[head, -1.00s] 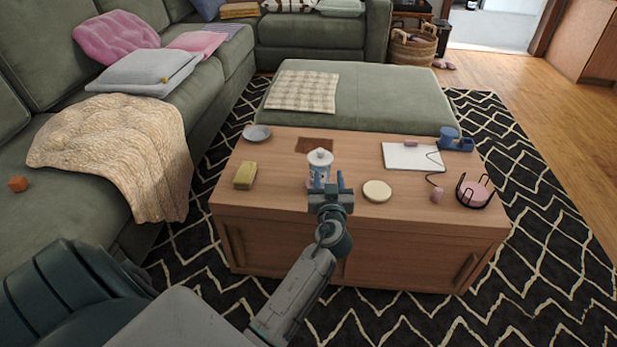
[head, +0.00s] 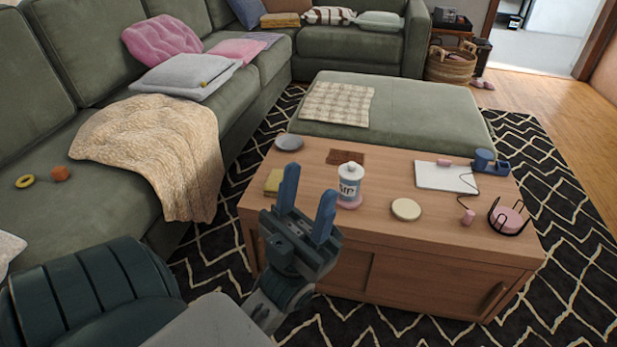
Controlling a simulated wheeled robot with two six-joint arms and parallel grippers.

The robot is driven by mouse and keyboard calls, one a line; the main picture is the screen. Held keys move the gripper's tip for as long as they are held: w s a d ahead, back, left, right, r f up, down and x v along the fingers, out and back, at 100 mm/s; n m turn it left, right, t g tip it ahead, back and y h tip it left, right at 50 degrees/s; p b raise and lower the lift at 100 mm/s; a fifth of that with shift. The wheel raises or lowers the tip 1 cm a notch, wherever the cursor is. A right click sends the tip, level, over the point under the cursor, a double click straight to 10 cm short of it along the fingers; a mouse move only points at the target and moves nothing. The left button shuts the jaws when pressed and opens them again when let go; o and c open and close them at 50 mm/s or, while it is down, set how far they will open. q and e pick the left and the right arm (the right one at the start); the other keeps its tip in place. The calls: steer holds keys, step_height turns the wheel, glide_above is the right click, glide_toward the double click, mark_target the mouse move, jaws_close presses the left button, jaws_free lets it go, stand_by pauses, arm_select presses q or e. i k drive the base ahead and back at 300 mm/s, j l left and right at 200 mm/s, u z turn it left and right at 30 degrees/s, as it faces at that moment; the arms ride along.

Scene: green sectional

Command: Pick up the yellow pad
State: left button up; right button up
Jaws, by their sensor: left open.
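The yellow pad (head: 272,184), a small yellow block, lies at the left end of the wooden coffee table (head: 450,240) in the head view. Its right part is hidden behind a blue finger of my left gripper (head: 308,186). My left gripper is open and empty, with its two fingers pointing up in the picture, in front of the table's left front part. I cannot tell the exact gap between the finger and the pad. My right gripper is not in view.
A white labelled canister (head: 350,182) on a pink base stands right of the gripper. A cream disc (head: 406,209), a white notepad (head: 445,176), a wire holder (head: 508,216) and a grey dish (head: 289,142) are also on the table. A green sofa (head: 120,120) is left.

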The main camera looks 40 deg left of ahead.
mark_target(271, 188)
steer(key=u, duration=1.6)
